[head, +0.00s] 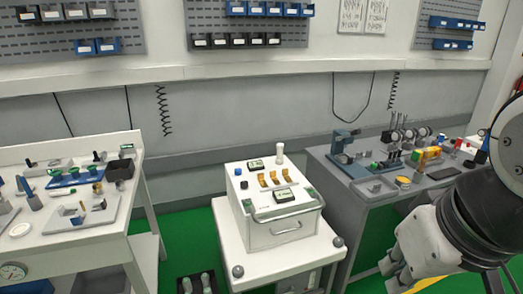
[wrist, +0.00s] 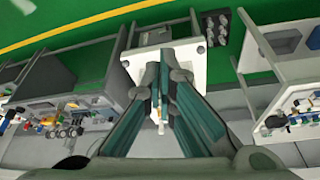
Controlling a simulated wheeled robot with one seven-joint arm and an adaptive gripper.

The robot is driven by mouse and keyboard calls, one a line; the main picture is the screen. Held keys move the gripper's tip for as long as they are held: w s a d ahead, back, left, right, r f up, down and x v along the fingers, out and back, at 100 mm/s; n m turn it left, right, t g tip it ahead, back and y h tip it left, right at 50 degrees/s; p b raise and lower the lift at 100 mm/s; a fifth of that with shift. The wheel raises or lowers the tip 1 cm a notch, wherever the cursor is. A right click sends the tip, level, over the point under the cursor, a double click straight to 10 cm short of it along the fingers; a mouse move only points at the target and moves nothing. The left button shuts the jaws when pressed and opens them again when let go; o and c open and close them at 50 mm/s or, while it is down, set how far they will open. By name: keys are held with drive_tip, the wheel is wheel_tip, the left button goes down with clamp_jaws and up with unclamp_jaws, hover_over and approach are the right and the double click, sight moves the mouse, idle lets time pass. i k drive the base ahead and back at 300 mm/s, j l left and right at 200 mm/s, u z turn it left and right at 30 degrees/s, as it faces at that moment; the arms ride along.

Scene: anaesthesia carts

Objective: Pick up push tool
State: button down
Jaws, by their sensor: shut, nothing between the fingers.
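I cannot tell which item is the push tool. A tool with a blue top and pale body (head: 31,194) stands at the left of the left table, and a white upright cylinder (head: 280,152) stands at the back of the middle cart. My gripper (wrist: 164,62) is shut and empty in the wrist view, its dark green fingers close together in front of the white middle cart (wrist: 142,38). The fingers hide much of that cart. In the head view my arm fills the right edge.
The white left table (head: 60,242) holds several small parts and a dark box (head: 120,170). The middle cart (head: 272,262) carries a white box with yellow clips. The grey right bench (head: 385,203) is crowded with tools. Green floor shows between them.

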sight(279, 146)
drive_tip(key=i+l+u, duration=0.25)
drive_tip(key=i+l, duration=0.5)
drive_tip(key=i+l+u, duration=0.25)
drive_tip(key=i+l, duration=0.4)
drive_tip(key=l, duration=0.2)
